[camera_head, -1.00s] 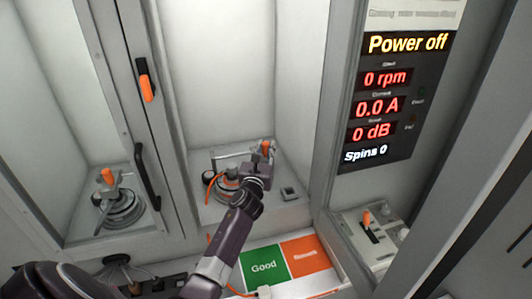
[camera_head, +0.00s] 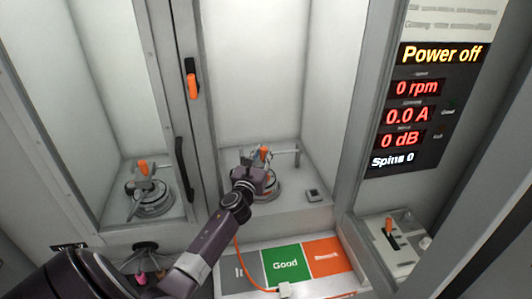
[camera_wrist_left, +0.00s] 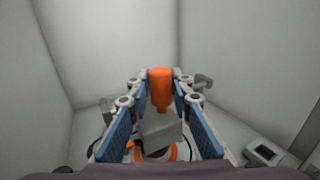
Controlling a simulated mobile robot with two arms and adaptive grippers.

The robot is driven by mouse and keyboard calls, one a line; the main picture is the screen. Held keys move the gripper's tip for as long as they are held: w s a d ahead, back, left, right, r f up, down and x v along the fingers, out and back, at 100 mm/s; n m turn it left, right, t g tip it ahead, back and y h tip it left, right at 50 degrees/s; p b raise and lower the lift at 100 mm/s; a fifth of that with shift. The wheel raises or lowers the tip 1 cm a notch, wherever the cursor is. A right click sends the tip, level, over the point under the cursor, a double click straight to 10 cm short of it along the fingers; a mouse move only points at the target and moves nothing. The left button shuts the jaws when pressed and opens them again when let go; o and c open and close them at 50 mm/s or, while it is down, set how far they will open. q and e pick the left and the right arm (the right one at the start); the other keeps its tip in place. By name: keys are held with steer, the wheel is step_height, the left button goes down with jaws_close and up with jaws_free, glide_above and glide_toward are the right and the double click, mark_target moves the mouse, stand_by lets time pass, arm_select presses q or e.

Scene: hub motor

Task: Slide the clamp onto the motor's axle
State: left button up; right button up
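The clamp's orange handle (camera_head: 263,152) stands upright over the hub motor (camera_head: 268,188) in the middle bay. In the left wrist view, the orange handle (camera_wrist_left: 160,88) and a grey clamp block (camera_wrist_left: 160,130) show between my fingers. My left gripper (camera_head: 252,166) is at the clamp, and its blue-padded fingers (camera_wrist_left: 160,80) stand open on either side, with narrow gaps visible. The motor's orange-edged base shows low between the pads in the wrist view. The axle is hidden by the block, so I cannot tell whether the clamp is around it. My right gripper is out of view.
A bar (camera_head: 285,152) extends right behind the clamp. The left bay holds a similar motor and clamp (camera_head: 150,190). A door handle (camera_head: 183,172) stands between the bays. An orange cable (camera_head: 240,262) runs below. A switch box (camera_head: 390,235) and a display reading "Power off" (camera_head: 440,54) are at right.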

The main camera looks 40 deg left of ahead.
arm_select(q)
steer(key=o, duration=0.4)
steer(key=shift+s+a, duration=0.15)
steer(key=shift+s, duration=0.1)
steer(key=shift+c, duration=0.2)
steer(key=shift+s+d, duration=0.35)
steer(key=shift+s, duration=0.1)
steer(key=v, duration=1.1)
steer(key=shift+a, duration=0.15)
